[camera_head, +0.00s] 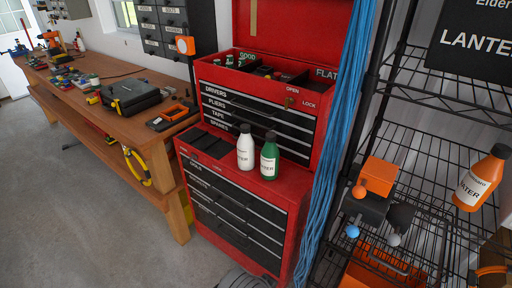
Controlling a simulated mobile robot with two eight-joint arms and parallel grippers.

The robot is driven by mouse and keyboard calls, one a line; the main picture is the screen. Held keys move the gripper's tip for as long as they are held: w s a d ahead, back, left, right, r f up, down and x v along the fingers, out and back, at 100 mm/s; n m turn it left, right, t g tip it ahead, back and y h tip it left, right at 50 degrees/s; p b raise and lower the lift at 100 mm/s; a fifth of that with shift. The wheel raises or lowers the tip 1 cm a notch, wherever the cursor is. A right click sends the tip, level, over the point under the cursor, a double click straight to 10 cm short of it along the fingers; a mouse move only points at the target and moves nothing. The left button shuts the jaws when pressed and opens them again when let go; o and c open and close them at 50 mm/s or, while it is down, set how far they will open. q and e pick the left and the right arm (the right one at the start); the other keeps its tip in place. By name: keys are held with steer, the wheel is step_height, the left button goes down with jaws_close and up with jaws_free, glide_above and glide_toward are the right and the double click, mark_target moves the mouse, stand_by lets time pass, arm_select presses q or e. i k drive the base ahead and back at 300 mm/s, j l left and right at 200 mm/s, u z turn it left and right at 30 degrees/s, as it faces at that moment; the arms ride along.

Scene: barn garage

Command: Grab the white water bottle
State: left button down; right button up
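The white water bottle (245,148) stands upright on the top of the red tool chest's lower cabinet (296,190), near its right front. It has a black cap and a pale label. A green bottle (269,156) of similar shape, also with a black cap, stands upright just to its right. The two are very close together; I cannot tell whether they touch. Nothing covers the front of the white bottle. Neither my left nor my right gripper can be made out in this view.
Blue cables (334,130) hang along the chest's right side. A black wire shelf (440,140) at right holds an orange bottle (481,180) and an orange-and-black item (377,178). A cluttered wooden workbench (128,125) stands at left. The floor (85,215) at left front is clear.

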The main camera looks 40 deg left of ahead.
mark_target(245, 145)
steer(key=i+l+u, duration=0.1)
steer(key=u, duration=1.45)
steer(key=l, duration=0.1)
